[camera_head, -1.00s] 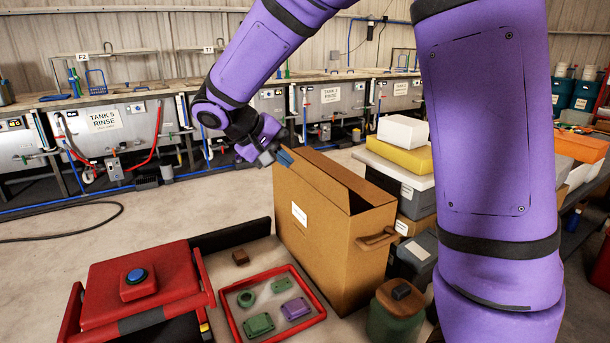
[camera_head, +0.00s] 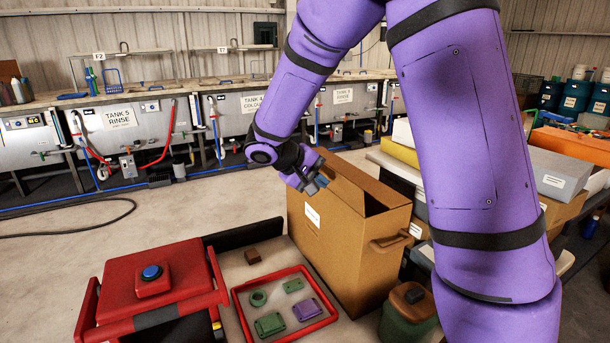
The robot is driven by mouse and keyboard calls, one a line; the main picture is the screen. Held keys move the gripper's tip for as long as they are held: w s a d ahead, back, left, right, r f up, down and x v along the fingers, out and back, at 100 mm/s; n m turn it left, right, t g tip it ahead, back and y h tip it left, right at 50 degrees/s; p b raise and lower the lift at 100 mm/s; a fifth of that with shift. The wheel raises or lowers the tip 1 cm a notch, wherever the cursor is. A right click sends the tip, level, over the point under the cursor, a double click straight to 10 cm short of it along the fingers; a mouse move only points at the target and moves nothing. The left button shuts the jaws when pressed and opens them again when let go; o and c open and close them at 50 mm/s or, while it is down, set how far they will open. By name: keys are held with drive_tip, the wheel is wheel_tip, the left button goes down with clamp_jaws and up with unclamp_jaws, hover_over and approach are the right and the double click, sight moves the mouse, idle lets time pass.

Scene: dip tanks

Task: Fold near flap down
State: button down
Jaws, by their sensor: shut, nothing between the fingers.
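My gripper (camera_head: 319,185) is shut and empty at the upper left edge of the box. It covers part of that edge, and contact cannot be told.
A red-rimmed tray (camera_head: 240,312) with green and purple parts lies left of the box. A red case (camera_head: 185,270) with a blue button is further left. A green jar (camera_head: 400,325) stands in front right. Stacked boxes (camera_head: 398,152) crowd the right side.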

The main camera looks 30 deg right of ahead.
drive_tip(key=shift+s+d+r, duration=0.1)
drive_tip(key=shift+d+r, duration=0.1)
drive_tip(key=shift+d, duration=0.5)
drive_tip(key=shift+d+r, duration=0.15)
drive_tip(key=shift+d, duration=0.5)
drive_tip(key=shift+d, duration=0.1)
drive_tip(key=y, duration=1.4)
hover_over(367, 191)
drive_tip(key=a, duration=0.2)
drive_tip(key=f, duration=0.1)
drive_tip(key=f+y, duration=0.1)
drive_tip(key=d+f+y, duration=0.1)
drive_tip(key=y, duration=0.1)
drive_tip(key=f+y, duration=0.1)
drive_tip(key=shift+d+f+y, duration=0.1)
drive_tip(key=shift+d+y, duration=0.3)
drive_tip(key=shift+d+f+y, duration=0.15)
drive_tip(key=shift+f+y, duration=0.35)
drive_tip(key=shift+y, duration=0.3)
drive_tip(key=shift+f, duration=0.1)
